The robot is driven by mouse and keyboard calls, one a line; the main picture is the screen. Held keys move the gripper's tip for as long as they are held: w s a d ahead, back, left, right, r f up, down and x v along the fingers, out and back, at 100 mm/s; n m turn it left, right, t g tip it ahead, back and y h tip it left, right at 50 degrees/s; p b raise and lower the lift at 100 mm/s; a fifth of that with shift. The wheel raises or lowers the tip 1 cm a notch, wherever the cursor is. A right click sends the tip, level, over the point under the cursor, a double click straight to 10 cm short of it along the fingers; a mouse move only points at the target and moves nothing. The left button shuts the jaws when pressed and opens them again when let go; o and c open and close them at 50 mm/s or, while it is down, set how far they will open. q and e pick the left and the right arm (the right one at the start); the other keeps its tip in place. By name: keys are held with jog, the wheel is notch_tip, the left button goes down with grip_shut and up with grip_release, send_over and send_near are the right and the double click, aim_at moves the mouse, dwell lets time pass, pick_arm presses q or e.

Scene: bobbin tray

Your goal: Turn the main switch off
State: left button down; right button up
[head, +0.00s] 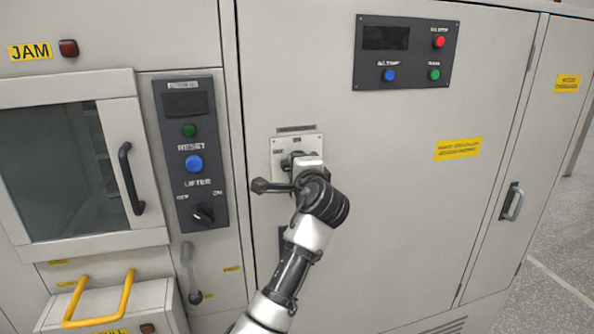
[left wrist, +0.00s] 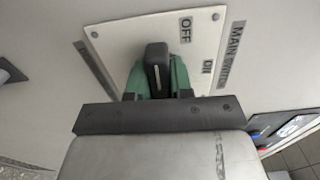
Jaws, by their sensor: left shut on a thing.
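The main switch's plate (head: 312,143) is on the front of the grey cabinet, and it also fills the upper part of the left wrist view (left wrist: 113,32). Its black handle (left wrist: 157,62) has a white line that points up that picture. The OFF label (left wrist: 186,30) is up and right of the handle; the ON label (left wrist: 207,68) is directly right of it. My left gripper (left wrist: 157,80), with green fingers, is shut on the handle, one finger on each side. In the head view the gripper (head: 296,160) covers most of the switch. My right gripper is not in view.
A dark panel (head: 370,70) with red, blue and green buttons is above right. The lifter panel (head: 180,110), with buttons and a black knob, is left. A door handle (head: 512,202) is at right, a yellow handle (head: 100,320) at lower left.

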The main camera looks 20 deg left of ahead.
pick_arm(q)
jog(key=shift+n, duration=0.4)
jog(key=c, duration=1)
grip_release()
jog(key=shift+s, duration=0.1)
jog(key=b+v, duration=0.3)
jog(key=v, duration=0.7)
jog(key=shift+s+d, duration=0.2)
jog(key=shift+d, duration=0.05)
